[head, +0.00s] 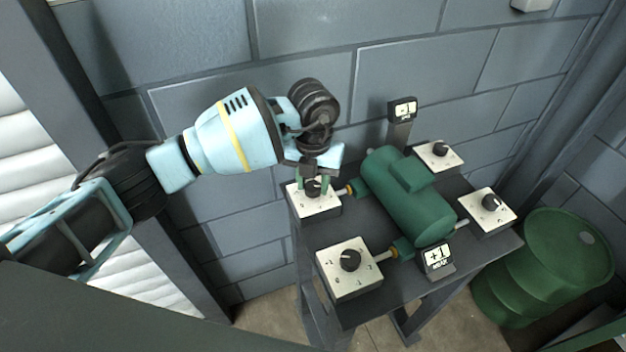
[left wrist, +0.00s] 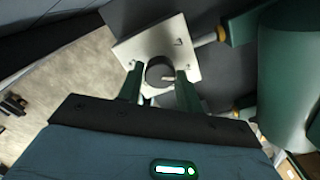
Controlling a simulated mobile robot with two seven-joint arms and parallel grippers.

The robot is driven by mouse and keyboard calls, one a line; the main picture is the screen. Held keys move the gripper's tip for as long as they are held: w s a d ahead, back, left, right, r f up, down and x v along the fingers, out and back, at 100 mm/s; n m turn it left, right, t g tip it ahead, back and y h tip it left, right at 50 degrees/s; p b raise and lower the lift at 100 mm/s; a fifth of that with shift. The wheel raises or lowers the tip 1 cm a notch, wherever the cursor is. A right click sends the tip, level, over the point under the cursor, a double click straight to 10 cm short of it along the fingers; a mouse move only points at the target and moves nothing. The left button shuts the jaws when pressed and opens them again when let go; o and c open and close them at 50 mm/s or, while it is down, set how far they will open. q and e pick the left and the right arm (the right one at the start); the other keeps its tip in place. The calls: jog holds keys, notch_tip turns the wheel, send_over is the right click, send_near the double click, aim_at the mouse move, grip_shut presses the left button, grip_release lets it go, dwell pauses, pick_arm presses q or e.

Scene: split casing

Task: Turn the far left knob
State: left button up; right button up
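The far left knob (head: 313,188) is a dark round knob on a white dial box (head: 318,206) at the table's back left corner. My left gripper (head: 313,184) points down over it, with one green finger on each side. In the left wrist view the knob (left wrist: 160,73) sits between the two fingertips (left wrist: 160,78), with what look like narrow gaps at its sides. The gripper looks open around it. The dial's marks are mostly hidden. My right gripper is out of view.
A green motor-like casing (head: 409,200) stands mid-table. Other knob boxes stand at front left (head: 349,270), back right (head: 439,155) and front right (head: 488,211). Displays read -1 (head: 402,110) and +1 (head: 438,258). A green barrel (head: 545,265) stands right of the table.

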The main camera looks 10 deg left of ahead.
pick_arm(q)
jog(key=c, duration=0.5)
jog(key=shift+o, duration=0.2)
jog(key=m, duration=0.7)
jog(key=shift+m, duration=0.3)
jog(key=m, duration=0.3)
jog(key=shift+m, duration=0.6)
